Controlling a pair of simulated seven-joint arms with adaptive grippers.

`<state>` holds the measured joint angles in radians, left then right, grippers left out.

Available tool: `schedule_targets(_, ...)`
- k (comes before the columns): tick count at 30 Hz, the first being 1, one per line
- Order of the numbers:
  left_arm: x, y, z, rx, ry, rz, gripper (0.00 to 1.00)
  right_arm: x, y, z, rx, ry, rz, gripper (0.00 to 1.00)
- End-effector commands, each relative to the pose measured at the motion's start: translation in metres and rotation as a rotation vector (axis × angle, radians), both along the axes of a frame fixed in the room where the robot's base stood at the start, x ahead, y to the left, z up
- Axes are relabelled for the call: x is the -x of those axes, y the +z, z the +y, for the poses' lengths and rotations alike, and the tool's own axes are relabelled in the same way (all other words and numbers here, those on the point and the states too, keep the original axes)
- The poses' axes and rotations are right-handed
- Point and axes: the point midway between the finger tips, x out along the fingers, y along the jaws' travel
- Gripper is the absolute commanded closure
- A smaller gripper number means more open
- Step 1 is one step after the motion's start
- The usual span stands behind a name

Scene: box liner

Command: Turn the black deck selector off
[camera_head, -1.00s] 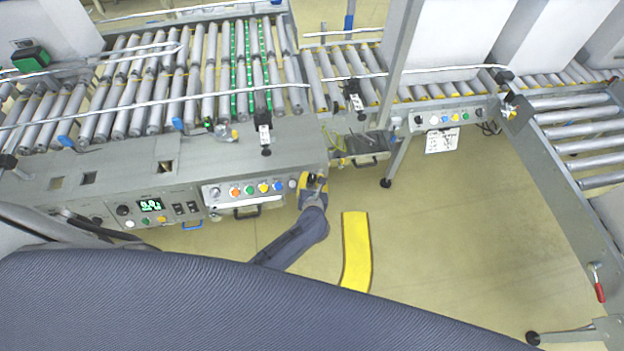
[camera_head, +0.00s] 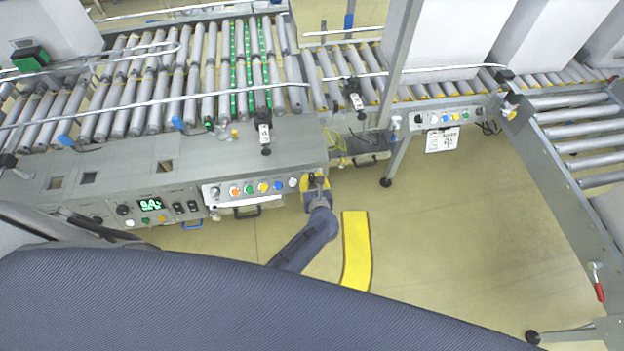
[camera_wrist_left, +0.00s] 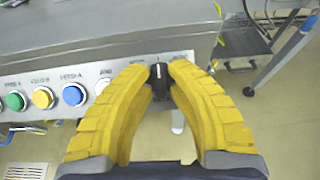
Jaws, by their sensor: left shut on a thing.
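The black deck selector (camera_wrist_left: 161,76) is a small black knob with a pale mark on its top, at the right end of the button panel (camera_wrist_left: 30,80). In the left wrist view my left gripper (camera_wrist_left: 160,70) has its two yellow ribbed fingers on either side of the knob, shut on it. The fingers hide part of the knob and the label. In the head view my left gripper (camera_head: 314,181) is at the right end of the same panel (camera_head: 225,199), and its fingers cover most of the knob there. My right gripper is not in view.
Orange, green, blue, yellow (camera_head: 263,187) and white buttons sit left of the gripper. A second control box with a lit green display (camera_head: 151,204) is farther left. Roller conveyors (camera_head: 190,80) run behind. A yellow floor strip (camera_head: 356,250) lies on clear floor.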

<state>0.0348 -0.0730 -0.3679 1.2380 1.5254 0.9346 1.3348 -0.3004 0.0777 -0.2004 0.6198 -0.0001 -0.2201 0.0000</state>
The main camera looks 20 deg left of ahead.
Motion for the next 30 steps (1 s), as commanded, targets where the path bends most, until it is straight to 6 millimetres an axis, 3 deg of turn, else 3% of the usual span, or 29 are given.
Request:
schedule_targets(10, -0.007, 0.008, 0.002, 0.005, 0.014, -0.022, 1.0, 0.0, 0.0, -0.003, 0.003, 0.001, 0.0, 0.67)
schedule_targets(11, -0.007, 0.008, 0.002, 0.005, 0.014, -0.022, 0.79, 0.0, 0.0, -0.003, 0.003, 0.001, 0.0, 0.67)
schedule_targets(14, -0.006, 0.008, 0.002, 0.005, 0.014, -0.021, 0.67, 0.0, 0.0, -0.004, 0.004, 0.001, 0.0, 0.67)
schedule_targets(23, -0.001, 0.004, 0.0, 0.008, 0.013, -0.013, 0.67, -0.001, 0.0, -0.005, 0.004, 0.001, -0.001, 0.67)
schedule_targets(30, 0.023, 0.013, -0.012, 0.011, 0.015, -0.012, 0.67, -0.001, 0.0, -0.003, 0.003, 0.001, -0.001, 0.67)
